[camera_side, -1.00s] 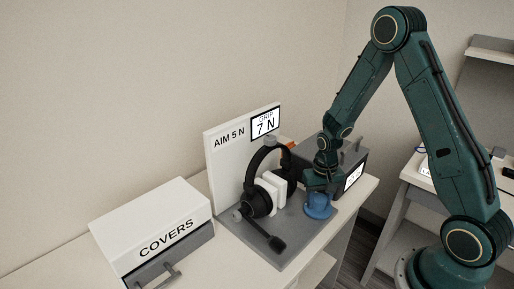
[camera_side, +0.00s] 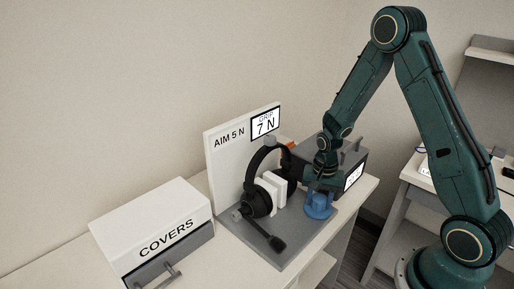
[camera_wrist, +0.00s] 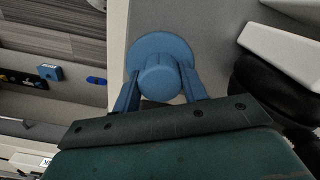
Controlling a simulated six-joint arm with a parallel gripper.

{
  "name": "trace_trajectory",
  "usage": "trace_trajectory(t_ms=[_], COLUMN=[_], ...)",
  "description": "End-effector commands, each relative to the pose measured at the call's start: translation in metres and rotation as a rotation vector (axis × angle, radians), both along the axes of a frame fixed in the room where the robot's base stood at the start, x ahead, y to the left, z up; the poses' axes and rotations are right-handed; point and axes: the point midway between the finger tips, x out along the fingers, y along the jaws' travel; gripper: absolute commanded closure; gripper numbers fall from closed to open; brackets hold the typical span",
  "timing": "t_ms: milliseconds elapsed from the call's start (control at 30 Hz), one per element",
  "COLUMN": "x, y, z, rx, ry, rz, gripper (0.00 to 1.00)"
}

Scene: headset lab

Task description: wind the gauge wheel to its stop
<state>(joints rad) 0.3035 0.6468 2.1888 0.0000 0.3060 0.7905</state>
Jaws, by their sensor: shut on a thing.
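The gauge wheel (camera_side: 318,211) is a blue round piece at the front right of the grey base plate. In the wrist view the wheel (camera_wrist: 160,46) shows a wide disc with a round hub (camera_wrist: 160,78) standing up from it. My gripper (camera_side: 319,193) is above the wheel, and in the wrist view its blue fingers (camera_wrist: 160,84) are closed on both sides of the hub. The headset (camera_side: 263,180) stands on the plate with white blocks (camera_side: 272,190) between its ear cups. The display (camera_side: 265,123) reads GRIP 7 N, and the board (camera_side: 229,147) reads AIM 5 N.
A white box marked COVERS (camera_side: 150,225) with a grey drawer stands at the left. A dark grey box (camera_side: 352,158) with a handle stands close behind my gripper. The headset's microphone boom reaches toward the plate's front.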

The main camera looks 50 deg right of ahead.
Motion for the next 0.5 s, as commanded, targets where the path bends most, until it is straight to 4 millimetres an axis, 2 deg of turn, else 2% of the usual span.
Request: trace_trajectory(t_ms=[500], x=[0.0004], y=[0.0], z=[0.0007], rx=[0.0], ry=[-0.001], rz=[-0.045], gripper=[0.8])
